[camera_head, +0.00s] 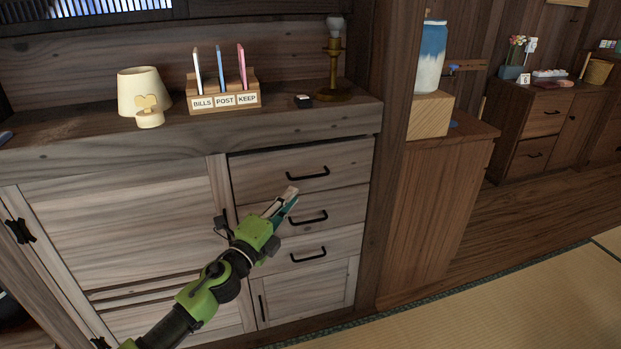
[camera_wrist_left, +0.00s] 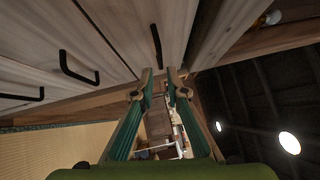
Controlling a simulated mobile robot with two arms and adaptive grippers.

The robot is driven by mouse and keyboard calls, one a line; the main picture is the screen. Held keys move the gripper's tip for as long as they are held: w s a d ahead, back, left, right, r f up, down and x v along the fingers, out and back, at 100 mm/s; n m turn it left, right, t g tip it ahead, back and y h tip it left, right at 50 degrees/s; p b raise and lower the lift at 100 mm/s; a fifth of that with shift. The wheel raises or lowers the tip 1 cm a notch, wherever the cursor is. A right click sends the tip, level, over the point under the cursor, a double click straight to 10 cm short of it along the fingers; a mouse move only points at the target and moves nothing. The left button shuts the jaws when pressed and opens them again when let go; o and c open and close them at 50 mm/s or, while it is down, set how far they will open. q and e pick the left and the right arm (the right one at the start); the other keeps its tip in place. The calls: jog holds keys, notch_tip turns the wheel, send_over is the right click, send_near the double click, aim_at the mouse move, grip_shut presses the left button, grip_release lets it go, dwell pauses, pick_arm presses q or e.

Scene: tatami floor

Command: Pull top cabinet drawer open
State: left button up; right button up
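The wooden cabinet (camera_head: 110,215) has a stack of drawers on its right side. The top drawer (camera_head: 255,178) has a black bar handle (camera_head: 307,173) and looks shut or nearly so; a thin dark gap runs along its upper edge. In the left wrist view, a black handle (camera_wrist_left: 156,46) on a drawer front lies just beyond the fingertips. My left gripper (camera_head: 289,194) is in front of the drawers, below and left of the top handle. In the wrist view its two green fingers (camera_wrist_left: 160,72) are apart with nothing between them. My right gripper is not in view.
Lower drawers have their own handles (camera_head: 308,217), (camera_head: 308,254). A wooden post (camera_head: 392,130) stands right of the drawers. The tatami floor (camera_head: 500,310) at lower right is clear.

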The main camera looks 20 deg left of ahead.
aim_at(308, 178)
pick_arm(q)
jog(key=b+x, duration=0.1)
jog(key=x, duration=0.8)
jog(key=shift+w, duration=0.35)
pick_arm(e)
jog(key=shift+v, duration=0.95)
pick_arm(q)
grip_shut()
jog(key=shift+d, duration=0.15)
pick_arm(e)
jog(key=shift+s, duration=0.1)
